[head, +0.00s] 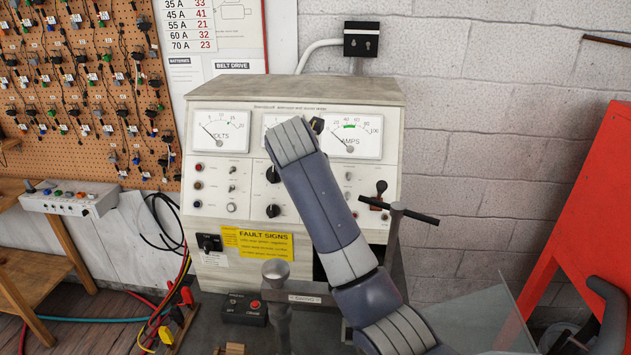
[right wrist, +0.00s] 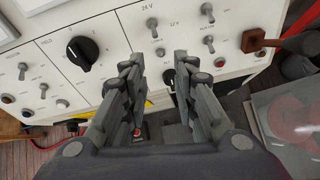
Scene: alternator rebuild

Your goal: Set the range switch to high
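The grey test bench (head: 222,138) carries a panel of gauges, knobs and toggle switches. Two black rotary knobs, an upper one (head: 272,174) and a lower one (head: 273,210), show left of my right arm. In the right wrist view a large black knob (right wrist: 82,53) stands left of my right gripper (right wrist: 160,62). That gripper is open, its fingers pointing at the panel, with nothing between them. Toggle switches (right wrist: 152,24) near 24 V and 12 V labels are ahead of it. I cannot read a range label. My right gripper is hidden in the head view. My left gripper is not in view.
A post with a black crossbar (head: 412,213) stands before the bench. A red frame (head: 590,190) is at right.

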